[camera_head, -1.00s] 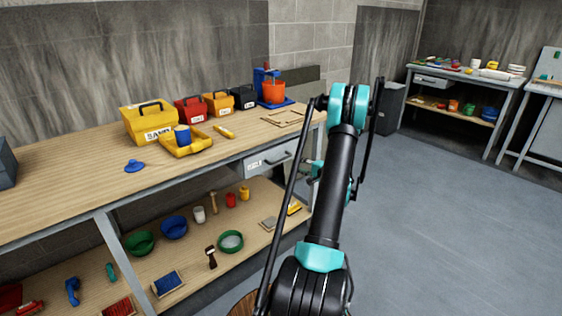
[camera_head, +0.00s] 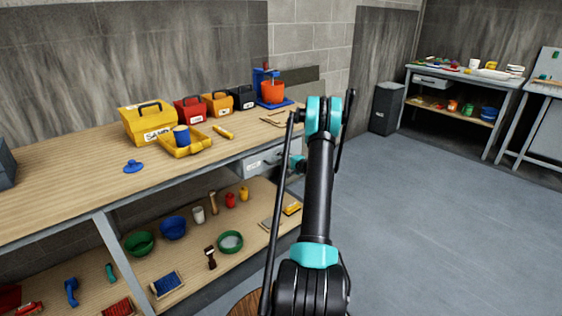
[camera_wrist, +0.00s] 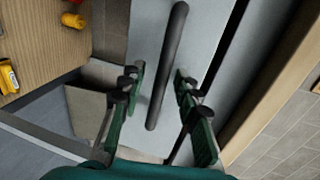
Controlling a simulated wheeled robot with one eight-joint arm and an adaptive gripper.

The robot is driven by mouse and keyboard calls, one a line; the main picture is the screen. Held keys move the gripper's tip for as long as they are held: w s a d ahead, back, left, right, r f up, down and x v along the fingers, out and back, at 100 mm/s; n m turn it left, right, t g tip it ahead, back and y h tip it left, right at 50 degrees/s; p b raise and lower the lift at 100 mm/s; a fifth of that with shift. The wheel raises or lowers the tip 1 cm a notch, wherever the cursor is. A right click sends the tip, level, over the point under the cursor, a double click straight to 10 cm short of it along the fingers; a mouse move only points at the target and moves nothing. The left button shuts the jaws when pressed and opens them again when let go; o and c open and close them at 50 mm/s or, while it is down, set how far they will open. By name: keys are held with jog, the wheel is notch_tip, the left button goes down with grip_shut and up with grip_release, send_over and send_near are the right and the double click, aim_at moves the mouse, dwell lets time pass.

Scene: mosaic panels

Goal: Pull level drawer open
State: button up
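The drawer (camera_head: 256,164) is a grey front under the right end of the long workbench. It looks closed, and my arm hides its right part in the head view. In the wrist view the drawer front (camera_wrist: 205,50) fills the middle, with its dark bar handle (camera_wrist: 169,60) running lengthwise. My gripper (camera_wrist: 158,75) is open, with one green-and-black finger on each side of the handle. A gap shows between each finger and the bar, and I cannot tell how deep the fingers reach.
The workbench top (camera_head: 70,190) holds toolboxes, a yellow tray (camera_head: 185,149) and a blue float. Its lower shelf (camera_head: 190,255) holds bowls, brushes and small jars below the drawer. Open floor (camera_head: 430,220) lies to the right.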

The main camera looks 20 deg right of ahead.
grip_shut()
dwell(0.5)
